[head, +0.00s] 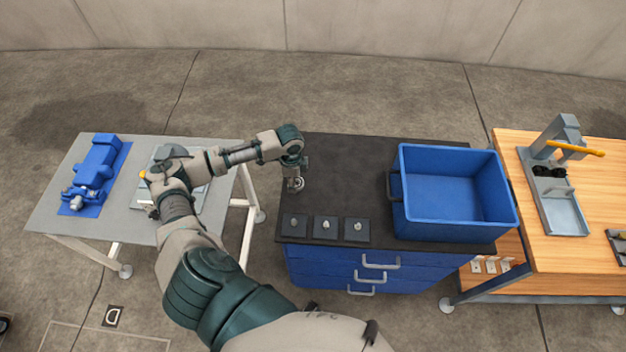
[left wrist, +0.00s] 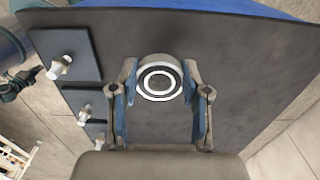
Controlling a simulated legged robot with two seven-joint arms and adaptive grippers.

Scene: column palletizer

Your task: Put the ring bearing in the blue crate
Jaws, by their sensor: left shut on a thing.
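The ring bearing (left wrist: 159,79) is a metal ring with a dark band, held between the fingertips of my left gripper (left wrist: 160,88) in the left wrist view. In the head view the left gripper (head: 295,183) points down over the left part of the dark bench top, with the ring bearing (head: 298,183) at its tips. I cannot tell how far the bearing is above the top. The blue crate (head: 405,222) stands on the right part of the same bench, to the right of the gripper, and looks empty inside. My right gripper does not show.
Several dark square plates with small pegs (head: 326,228) lie along the bench's front edge. The dark top (head: 345,170) is clear between gripper and crate.

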